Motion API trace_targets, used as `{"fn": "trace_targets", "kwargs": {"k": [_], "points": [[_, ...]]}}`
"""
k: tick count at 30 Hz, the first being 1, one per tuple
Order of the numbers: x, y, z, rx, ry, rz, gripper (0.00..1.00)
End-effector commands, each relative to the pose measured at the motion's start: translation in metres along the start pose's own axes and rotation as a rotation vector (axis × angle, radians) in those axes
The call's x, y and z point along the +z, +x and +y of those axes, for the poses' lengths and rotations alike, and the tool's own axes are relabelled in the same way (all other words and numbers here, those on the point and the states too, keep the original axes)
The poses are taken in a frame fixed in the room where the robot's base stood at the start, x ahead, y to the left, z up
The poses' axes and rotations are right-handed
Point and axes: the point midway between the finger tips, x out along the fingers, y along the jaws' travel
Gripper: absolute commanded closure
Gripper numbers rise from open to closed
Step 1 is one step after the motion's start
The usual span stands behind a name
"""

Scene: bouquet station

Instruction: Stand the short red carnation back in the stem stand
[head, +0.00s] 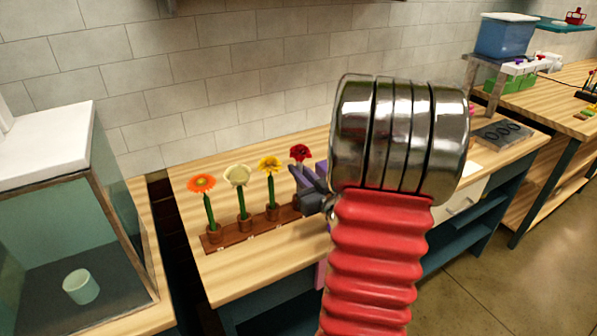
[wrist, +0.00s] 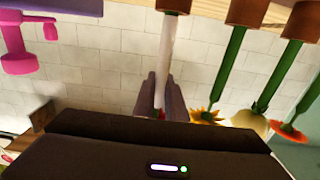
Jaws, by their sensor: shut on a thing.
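The red carnation (head: 300,152) is upright at the right end of the row of flowers in the head view. My gripper (head: 311,180) is shut on its stem, just below the bloom. In the wrist view, which looks upside down, the pale stem (wrist: 167,50) runs between my fingers (wrist: 161,98) to a brown cup (wrist: 173,5). Its end meets the cup in the picture; I cannot tell how deep it sits. Only a bit of red bloom shows there. The brown stem stand (head: 232,238) lies on the wooden table; my arm hides its right end.
Orange (head: 202,183), cream (head: 237,175) and yellow (head: 269,164) flowers stand in cups left of the carnation, close to my gripper. A glass-sided case (head: 60,235) holds a pale cup (head: 81,286) at left. A magenta object (wrist: 24,58) shows in the wrist view.

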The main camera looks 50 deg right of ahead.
Motion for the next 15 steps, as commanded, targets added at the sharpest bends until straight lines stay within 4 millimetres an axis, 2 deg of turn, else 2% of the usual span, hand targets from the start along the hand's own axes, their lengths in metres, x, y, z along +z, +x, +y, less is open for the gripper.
{"fn": "trace_targets", "kwargs": {"k": [15], "points": [[0.0070, 0.0000, -0.0003, 0.000, 0.001, 0.000, 1.00]]}}
